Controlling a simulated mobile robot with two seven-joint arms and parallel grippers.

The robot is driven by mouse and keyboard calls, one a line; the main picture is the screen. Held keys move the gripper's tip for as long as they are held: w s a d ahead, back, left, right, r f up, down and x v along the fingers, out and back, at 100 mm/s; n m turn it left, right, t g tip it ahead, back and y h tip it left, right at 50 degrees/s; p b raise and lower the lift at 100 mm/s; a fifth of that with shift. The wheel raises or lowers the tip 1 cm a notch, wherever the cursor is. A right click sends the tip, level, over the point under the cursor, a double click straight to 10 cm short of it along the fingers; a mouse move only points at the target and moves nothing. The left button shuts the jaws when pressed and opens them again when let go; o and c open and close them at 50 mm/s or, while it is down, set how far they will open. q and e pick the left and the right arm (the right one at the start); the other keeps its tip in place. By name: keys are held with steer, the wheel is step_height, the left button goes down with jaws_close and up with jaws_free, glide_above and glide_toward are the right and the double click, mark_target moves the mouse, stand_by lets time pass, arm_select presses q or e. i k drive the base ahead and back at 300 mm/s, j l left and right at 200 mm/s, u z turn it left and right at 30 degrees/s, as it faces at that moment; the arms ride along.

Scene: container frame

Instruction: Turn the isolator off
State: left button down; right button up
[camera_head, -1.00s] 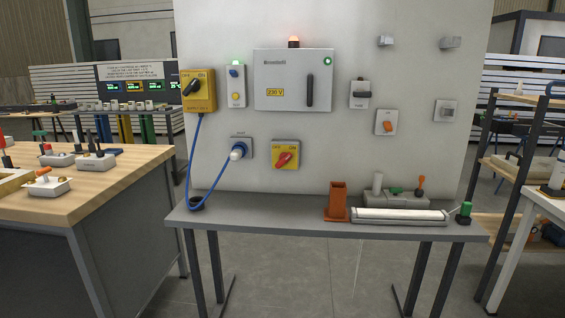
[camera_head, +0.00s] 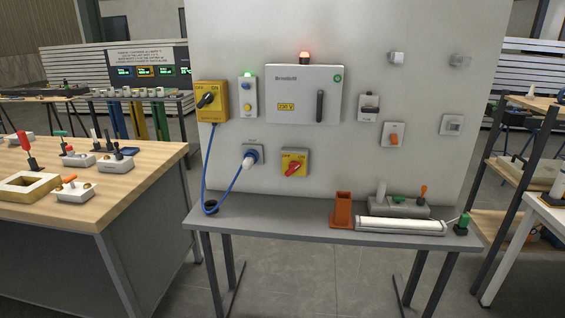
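Two yellow switch boxes are on the pale wall panel, and I cannot tell for sure which one is the isolator. The upper left box (camera_head: 220,113) has OFF and ON marks and a black rotary handle (camera_head: 207,100). The handle is slanted, its upper end toward the ON side. A blue cable (camera_head: 208,165) runs down from this box and up to a blue socket (camera_head: 253,153). The smaller yellow box (camera_head: 300,156) lower down has a slanted red rotary handle (camera_head: 293,169). Neither of my grippers is in view.
A grey cabinet (camera_head: 290,82) with a lit red lamp (camera_head: 304,57) is mid-panel. A narrow grey table (camera_head: 270,228) stands below, bearing an orange holder (camera_head: 342,210) and a white tube (camera_head: 400,226). A wooden bench (camera_head: 130,182) is at left, shelving at right. Floor shows in front.

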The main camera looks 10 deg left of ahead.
mark_target(294, 165)
steer(key=i+l, duration=0.1)
steer(key=i, duration=0.4)
steer(key=i+l, duration=0.1)
steer(key=i, duration=0.4)
steer(key=i+l, duration=0.1)
steer(key=i, duration=0.4)
steer(key=j+u, duration=0.05)
